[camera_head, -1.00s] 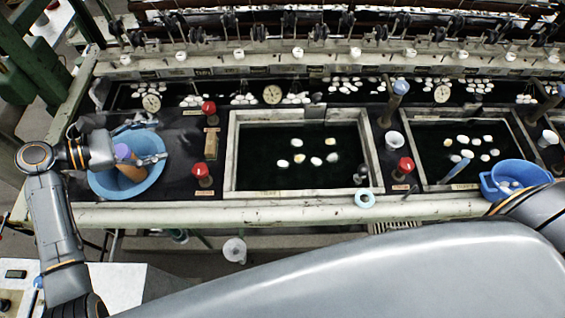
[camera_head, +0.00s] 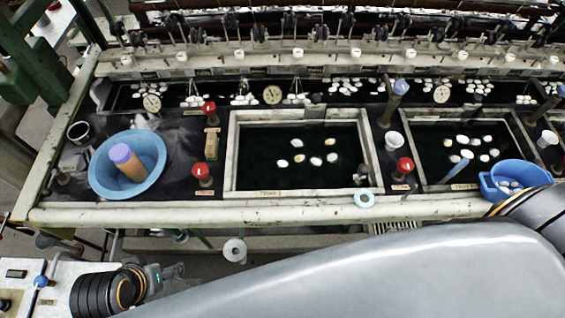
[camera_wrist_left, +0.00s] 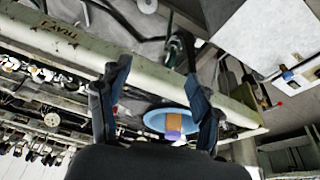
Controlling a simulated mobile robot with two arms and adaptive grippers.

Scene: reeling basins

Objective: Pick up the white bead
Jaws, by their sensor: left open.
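I cannot tell for sure which thing is the white bead. Several small white oval pieces (camera_head: 316,161) float in the dark water of the middle basin (camera_head: 233,150), and more (camera_head: 486,157) are in the right basin. A round white spool-like piece (camera_head: 235,250) sits below the bench edge. My left gripper (camera_head: 174,272) is low at the bottom left, in front of the bench and left of that piece. In the left wrist view its fingers (camera_wrist_left: 157,75) are spread with nothing between them. My right gripper is out of view.
A blue bowl (camera_head: 155,183) holding a brown, purple-topped cylinder (camera_head: 127,163) stands on the bench's left; the bowl also shows in the left wrist view (camera_wrist_left: 155,121). A blue bucket (camera_head: 493,191) stands right.

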